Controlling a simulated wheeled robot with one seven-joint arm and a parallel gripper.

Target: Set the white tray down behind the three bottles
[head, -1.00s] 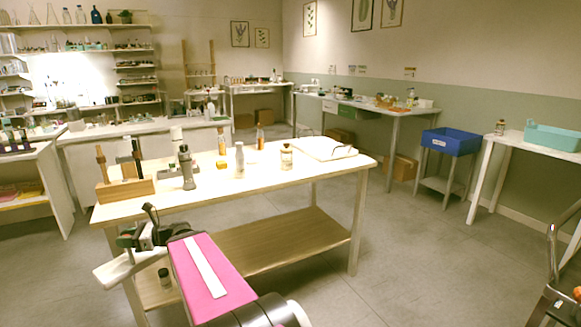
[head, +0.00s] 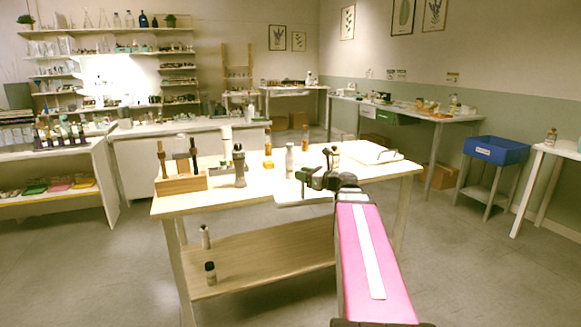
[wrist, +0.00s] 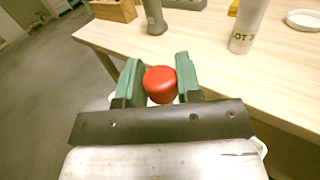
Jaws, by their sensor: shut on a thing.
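My gripper (head: 318,178) is shut on the red knob (wrist: 160,80) of the white tray (head: 300,199); the knob sits between the green jaws in the wrist view. The tray is held at the table's front edge, mostly hidden in the wrist view by my gripper, with a bit of rim at the right (wrist: 262,147). On the table stand a grey bottle (head: 239,168), a white bottle (head: 289,160) and a bottle partly behind my gripper (head: 336,155). The white bottle also shows in the wrist view (wrist: 248,22), marked "LOT 3". An amber bottle (head: 268,147) stands farther back.
A wooden rack (head: 180,183) stands at the table's left end. A flat white item (head: 375,156) lies at its right end. A yellow block (head: 268,164) is near the amber bottle. Two small bottles stand on the lower shelf (head: 265,265). A blue bin (head: 497,150) stands right.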

